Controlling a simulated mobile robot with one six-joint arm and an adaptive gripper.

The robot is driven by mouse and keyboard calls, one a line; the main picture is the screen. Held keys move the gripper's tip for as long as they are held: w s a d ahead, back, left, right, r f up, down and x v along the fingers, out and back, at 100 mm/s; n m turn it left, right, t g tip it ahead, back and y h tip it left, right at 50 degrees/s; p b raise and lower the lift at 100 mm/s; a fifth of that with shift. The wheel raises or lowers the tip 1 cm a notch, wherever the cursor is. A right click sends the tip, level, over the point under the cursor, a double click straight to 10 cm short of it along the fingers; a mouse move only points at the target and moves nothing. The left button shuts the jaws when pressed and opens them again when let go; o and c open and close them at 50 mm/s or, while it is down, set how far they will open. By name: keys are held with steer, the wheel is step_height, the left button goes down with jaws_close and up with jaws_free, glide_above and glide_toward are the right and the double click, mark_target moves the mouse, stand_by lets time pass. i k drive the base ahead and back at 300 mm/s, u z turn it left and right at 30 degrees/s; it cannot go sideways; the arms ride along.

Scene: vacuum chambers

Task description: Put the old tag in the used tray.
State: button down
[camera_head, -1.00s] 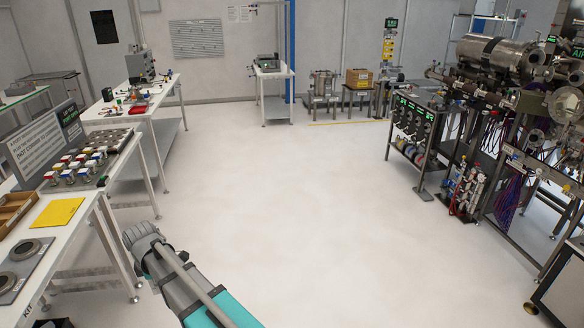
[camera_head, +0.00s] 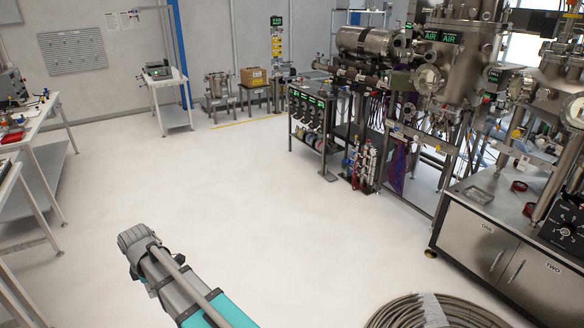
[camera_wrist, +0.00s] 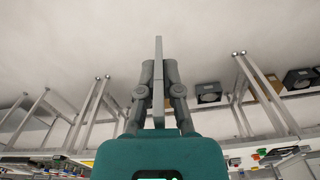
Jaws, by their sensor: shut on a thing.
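My gripper (camera_wrist: 159,72) shows in the wrist view, its two grey fingers shut on a thin flat grey piece (camera_wrist: 159,48). The piece is seen edge-on and sticks out beyond the fingertips. Its face is hidden, so I cannot tell whether it is the old tag. In the head view my arm reaches over open floor, and the held piece cannot be made out. I see no tray marked as used. A shallow clear tray (camera_head: 478,195) lies on the steel cabinet at the right; I cannot read any label on it.
The steel cabinet (camera_head: 487,245) has doors marked ONE and TWO and a small red dish (camera_head: 519,186) on top. A coiled grey hose (camera_head: 400,312) lies on the floor before it. Chambers and racks line the right; benches stand left. The middle floor (camera_head: 230,180) is clear.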

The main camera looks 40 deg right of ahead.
mark_target(477, 196)
steer(key=z, duration=0.25)
steer(key=k, duration=0.2)
steer(key=z, duration=0.35)
steer(key=i, duration=0.7)
steer(key=z, duration=0.9)
steer(key=i, duration=0.5)
steer(key=z, duration=0.6)
steer(key=i, duration=0.7)
steer(key=z, duration=0.7)
steer(key=i, duration=1.6)
steer(key=z, duration=0.3)
